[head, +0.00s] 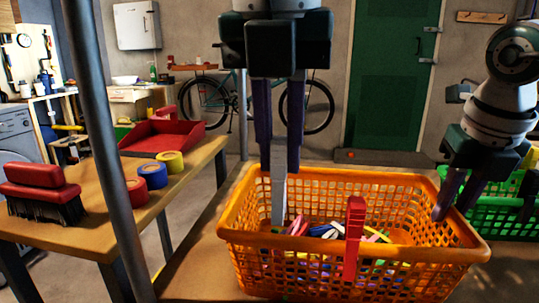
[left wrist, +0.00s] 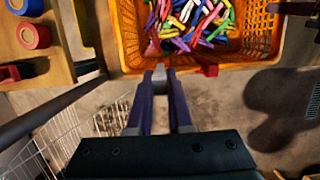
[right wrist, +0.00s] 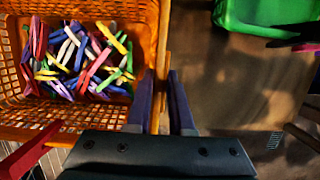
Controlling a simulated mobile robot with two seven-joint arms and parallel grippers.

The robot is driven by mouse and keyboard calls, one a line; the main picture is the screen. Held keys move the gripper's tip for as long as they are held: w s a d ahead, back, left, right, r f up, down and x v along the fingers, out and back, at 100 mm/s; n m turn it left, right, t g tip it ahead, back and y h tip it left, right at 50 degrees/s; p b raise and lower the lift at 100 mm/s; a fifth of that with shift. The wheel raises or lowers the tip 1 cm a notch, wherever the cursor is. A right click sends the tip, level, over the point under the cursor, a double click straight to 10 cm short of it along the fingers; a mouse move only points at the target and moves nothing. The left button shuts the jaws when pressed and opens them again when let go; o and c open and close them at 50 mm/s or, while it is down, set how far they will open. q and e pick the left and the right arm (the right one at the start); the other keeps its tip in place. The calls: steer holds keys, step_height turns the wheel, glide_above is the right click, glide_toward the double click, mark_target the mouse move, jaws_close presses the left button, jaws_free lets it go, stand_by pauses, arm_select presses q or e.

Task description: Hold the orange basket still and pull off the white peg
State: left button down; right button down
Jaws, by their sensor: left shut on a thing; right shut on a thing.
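The orange basket (head: 345,180) stands in front of me; it also shows in the left wrist view (left wrist: 130,40) and right wrist view (right wrist: 150,25). My left gripper (head: 279,155) points down over the basket's front left part, shut on the white peg (head: 279,195). The peg hangs upright, its lower end appearing just above the front rim; in the left wrist view the peg (left wrist: 159,73) is beside the rim, and I cannot tell whether they touch. My right gripper (right wrist: 160,100) is shut on the basket's right rim; it shows at the right in the head view (head: 455,192).
A red peg (head: 354,238) is clipped on the front rim. Several coloured pegs (head: 325,232) lie in the basket. A green basket (head: 500,205) stands to the right. A wooden bench (head: 100,215) with tape rolls, a brush and a red dustpan is on the left, behind a grey post (head: 105,130).

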arm_select(q)
steer(key=shift+w+v, duration=0.25)
steer(key=shift+v, duration=0.9)
steer(key=shift+r, duration=0.1)
arm_select(e)
steer(key=c, duration=0.7)
jaws_free()
